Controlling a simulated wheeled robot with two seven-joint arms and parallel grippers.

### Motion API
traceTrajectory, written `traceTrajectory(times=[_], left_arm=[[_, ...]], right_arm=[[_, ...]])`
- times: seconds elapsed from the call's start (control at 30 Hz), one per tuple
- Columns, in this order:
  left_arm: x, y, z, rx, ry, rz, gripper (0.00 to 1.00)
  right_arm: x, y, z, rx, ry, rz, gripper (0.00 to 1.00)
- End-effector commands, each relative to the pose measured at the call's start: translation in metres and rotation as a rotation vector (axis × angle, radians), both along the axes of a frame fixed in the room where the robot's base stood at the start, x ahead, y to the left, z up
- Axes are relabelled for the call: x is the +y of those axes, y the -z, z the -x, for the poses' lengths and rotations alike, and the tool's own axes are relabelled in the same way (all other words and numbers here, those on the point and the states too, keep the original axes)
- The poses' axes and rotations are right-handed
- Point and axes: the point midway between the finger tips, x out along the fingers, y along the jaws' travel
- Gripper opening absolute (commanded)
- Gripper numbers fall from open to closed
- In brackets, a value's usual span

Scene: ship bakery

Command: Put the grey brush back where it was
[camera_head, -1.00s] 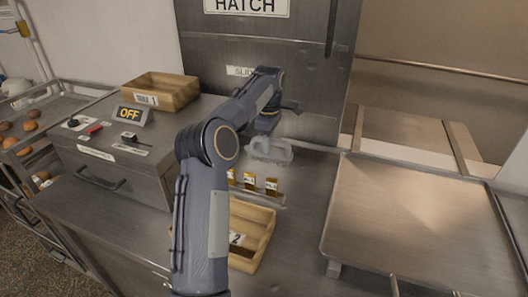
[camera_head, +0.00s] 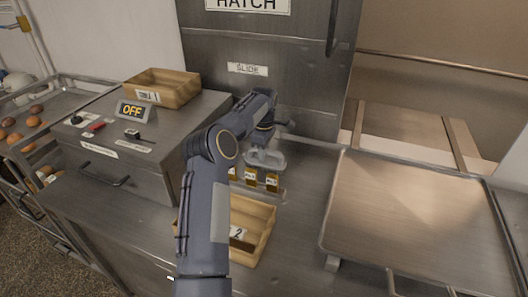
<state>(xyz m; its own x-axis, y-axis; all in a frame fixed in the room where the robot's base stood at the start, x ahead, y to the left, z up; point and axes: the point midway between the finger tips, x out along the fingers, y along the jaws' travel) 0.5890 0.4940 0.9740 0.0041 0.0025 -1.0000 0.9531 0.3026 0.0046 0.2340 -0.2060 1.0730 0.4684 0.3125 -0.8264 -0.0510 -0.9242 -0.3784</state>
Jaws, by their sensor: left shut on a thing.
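My left arm reaches from the bottom of the head view to the counter in front of the hatch. My left gripper (camera_head: 264,146) points down and is shut on the grey brush (camera_head: 268,160), a pale grey block-like thing. The brush is just behind a row of small amber labelled pieces (camera_head: 272,182) and partly overlaps them in the picture. I cannot tell whether the brush touches the counter. My arm and gripper hide part of that area. My right gripper is not in view.
A wooden box marked 2 (camera_head: 262,213) stands in front of the amber pieces. Another wooden box (camera_head: 165,88) sits on the metal cabinet beside the OFF sign (camera_head: 132,110). A large metal tray (camera_head: 420,215) is on the right. The steel hatch (camera_head: 290,95) stands behind.

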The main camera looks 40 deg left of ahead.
Motion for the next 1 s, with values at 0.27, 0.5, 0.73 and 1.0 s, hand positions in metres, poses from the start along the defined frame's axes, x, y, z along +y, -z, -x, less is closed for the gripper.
traceTrajectory(times=[0.27,0.5,0.73,1.0], left_arm=[[0.0,0.001,0.0,0.0,0.0,0.0,0.45],[0.0,0.0,0.0,0.0,0.0,0.0,0.45],[-0.001,-0.028,-0.001,-0.006,0.0,-0.002,0.45],[0.0,-0.089,-0.001,-0.003,-0.001,-0.002,0.45]], right_arm=[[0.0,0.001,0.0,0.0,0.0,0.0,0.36],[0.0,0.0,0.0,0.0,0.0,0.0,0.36],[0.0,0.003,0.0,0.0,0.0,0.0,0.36],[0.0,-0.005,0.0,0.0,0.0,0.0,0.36]])
